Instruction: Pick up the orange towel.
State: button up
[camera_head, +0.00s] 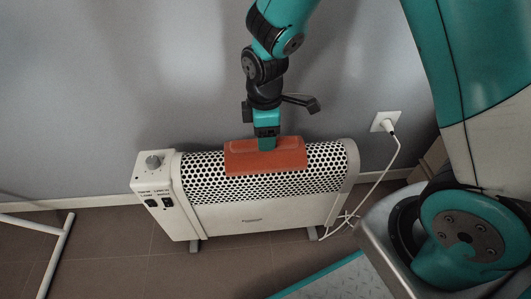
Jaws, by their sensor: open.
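The orange towel (285,160) lies draped over the top of a white heater (250,216), near the middle of its perforated grille. My gripper (266,143) points down from above and overlaps the towel's upper edge in the picture. Its jaws are open. I cannot tell whether the fingers touch the towel or straddle it. The part of the towel behind the gripper is hidden.
The heater stands on brown floor tiles close to a grey wall. A white cord runs from a wall socket (386,122) down to the floor at its right. A white tubular frame (58,252) stands at the lower left.

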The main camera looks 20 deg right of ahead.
notch_tip(320, 180, down, 3)
jog(key=shift+r+b, duration=0.1)
jog(key=shift+b, duration=0.3)
jog(key=c, duration=1.1)
jog(key=shift+r, duration=0.15)
